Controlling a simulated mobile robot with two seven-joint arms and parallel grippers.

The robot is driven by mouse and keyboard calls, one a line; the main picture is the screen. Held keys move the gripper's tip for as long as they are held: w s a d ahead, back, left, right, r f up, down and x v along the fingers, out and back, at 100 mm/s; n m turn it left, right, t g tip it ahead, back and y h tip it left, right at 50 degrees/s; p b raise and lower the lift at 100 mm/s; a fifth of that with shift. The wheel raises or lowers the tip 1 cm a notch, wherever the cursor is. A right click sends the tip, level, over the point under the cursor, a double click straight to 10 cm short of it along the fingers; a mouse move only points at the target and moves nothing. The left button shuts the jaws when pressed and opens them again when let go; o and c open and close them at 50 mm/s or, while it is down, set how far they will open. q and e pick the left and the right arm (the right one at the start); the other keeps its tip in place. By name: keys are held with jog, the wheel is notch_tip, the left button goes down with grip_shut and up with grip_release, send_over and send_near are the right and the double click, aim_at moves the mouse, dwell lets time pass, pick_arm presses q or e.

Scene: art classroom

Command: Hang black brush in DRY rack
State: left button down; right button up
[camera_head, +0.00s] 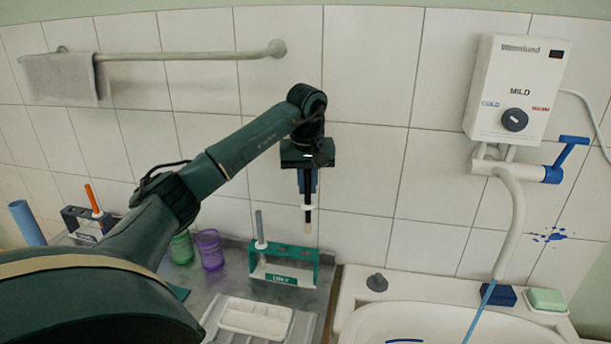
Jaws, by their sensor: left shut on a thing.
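My left gripper (308,172) reaches in from the left and points down, shut on a thin black brush (308,200). A grey-handled brush (260,228) stands in the rack's left end. My right gripper is not in view.
A purple cup (209,249) and a green cup (181,247) stand left of the rack. Another rack (84,224) with an orange brush is further left. A white tray (256,318) lies in front. The sink (440,322) with tap and heater is at right.

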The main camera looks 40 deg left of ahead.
aim_at(305, 204)
pick_arm(q)
jog(key=shift+a+r, duration=0.15)
jog(key=shift+a, duration=0.05)
jog(key=shift+s+f, duration=0.1)
jog(key=shift+f, duration=2.6)
jog(key=shift+f+b, duration=0.6)
jog(key=shift+f, duration=0.4)
jog(key=shift+f+b, duration=0.8)
jog(key=shift+f, duration=0.7)
